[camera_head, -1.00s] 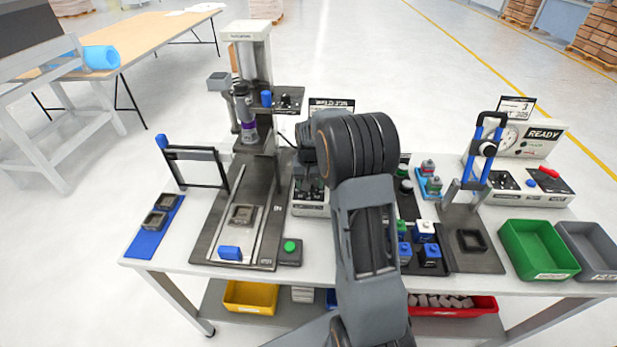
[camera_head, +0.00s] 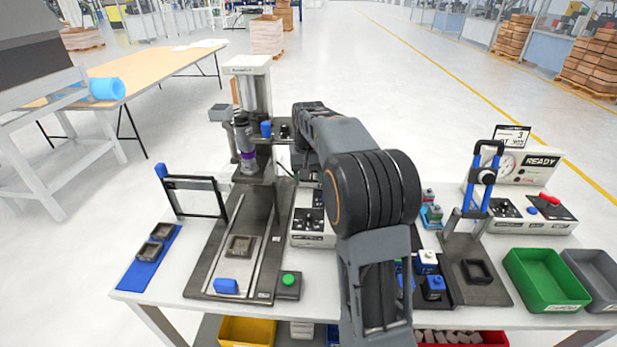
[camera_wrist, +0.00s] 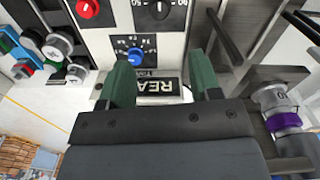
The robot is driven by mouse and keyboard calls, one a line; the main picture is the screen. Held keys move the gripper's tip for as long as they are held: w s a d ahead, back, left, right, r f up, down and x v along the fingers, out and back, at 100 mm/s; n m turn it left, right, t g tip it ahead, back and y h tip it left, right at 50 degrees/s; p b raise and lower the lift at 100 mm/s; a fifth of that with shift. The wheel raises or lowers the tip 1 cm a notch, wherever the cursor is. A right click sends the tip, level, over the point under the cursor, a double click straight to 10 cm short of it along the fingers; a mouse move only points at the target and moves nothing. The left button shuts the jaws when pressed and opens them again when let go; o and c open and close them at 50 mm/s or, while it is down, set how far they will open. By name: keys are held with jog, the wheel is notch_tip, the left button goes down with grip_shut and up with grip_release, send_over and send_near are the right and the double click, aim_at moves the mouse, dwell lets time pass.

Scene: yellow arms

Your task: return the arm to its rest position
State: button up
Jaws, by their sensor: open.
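My arm (camera_head: 375,195) rises in front of the workbench in the head view, bent at a large black joint, with its forearm reaching back and left toward the press. My gripper (camera_wrist: 162,84) shows in the wrist view with two green fingers spread apart and nothing between them. The fingers are over a control box (camera_wrist: 150,40) with a red knob, a blue knob and an upside-down label. In the head view the fingers are hidden by the arm.
The press (camera_head: 250,130) stands beside the forearm's end on the left; its purple-banded head shows at the wrist view's right. A blue-handled toggle press (camera_head: 484,180), green bin (camera_head: 544,280) and grey bin (camera_head: 597,272) stand right. A blue mat (camera_head: 146,262) lies left.

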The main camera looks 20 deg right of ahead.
dwell(0.5)
jog(key=s+a+n+t, duration=0.1)
jog(key=s+a, duration=0.2)
jog(key=s, duration=0.4)
jog(key=s+a+n+t, duration=0.1)
jog(key=s+a, duration=0.3)
jog(key=s, duration=0.3)
jog(key=s+a+f+n+t, duration=0.1)
jog(key=s+a+n+t, duration=0.1)
jog(key=s, duration=0.6)
jog(key=shift+a, duration=0.9)
jog(key=shift+c, duration=0.3)
